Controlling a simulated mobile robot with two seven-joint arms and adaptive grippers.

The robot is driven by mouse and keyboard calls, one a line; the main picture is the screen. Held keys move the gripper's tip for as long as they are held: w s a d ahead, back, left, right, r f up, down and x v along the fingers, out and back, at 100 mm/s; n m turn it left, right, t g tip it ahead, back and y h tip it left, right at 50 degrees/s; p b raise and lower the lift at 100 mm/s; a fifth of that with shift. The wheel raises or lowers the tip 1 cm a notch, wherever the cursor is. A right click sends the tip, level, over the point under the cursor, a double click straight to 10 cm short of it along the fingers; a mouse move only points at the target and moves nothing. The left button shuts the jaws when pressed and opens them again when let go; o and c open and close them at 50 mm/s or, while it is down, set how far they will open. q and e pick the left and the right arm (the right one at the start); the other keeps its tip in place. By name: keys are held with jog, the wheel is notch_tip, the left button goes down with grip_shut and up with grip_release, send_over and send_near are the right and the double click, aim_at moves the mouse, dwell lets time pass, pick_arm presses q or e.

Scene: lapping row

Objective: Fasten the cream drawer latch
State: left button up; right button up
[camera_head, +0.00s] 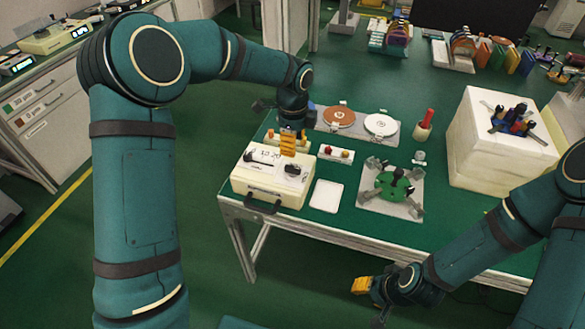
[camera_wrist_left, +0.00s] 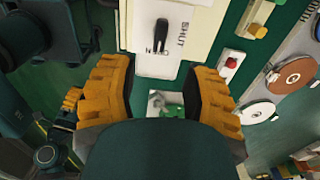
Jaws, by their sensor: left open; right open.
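The cream drawer box (camera_head: 243,182) stands at the table's front left corner, with a dark handle (camera_head: 262,207) on its front. Its pale top carries dark levers, one at the left (camera_head: 258,157) and one at the right (camera_head: 292,169). In the left wrist view a black lever (camera_wrist_left: 160,38) sits on a white plate beside the printed word "SHUT". I cannot tell whether the latch is fastened. My left gripper (camera_head: 288,143) is over the back of the box, its orange fingers open and apart in the left wrist view (camera_wrist_left: 160,95). My right gripper (camera_head: 363,286) is open, low before the table, away from the box.
A white pad (camera_head: 327,196) lies right of the box. A plate with a green disc fixture (camera_head: 387,186), two round discs (camera_head: 340,117) and a large white block (camera_head: 487,150) stand further right.

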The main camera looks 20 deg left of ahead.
aim_at(293, 167)
pick_arm(q)
notch_tip(293, 167, down, 10)
jog(key=shift+f+b, duration=0.1)
jog(key=shift+b, duration=0.85)
grip_shut()
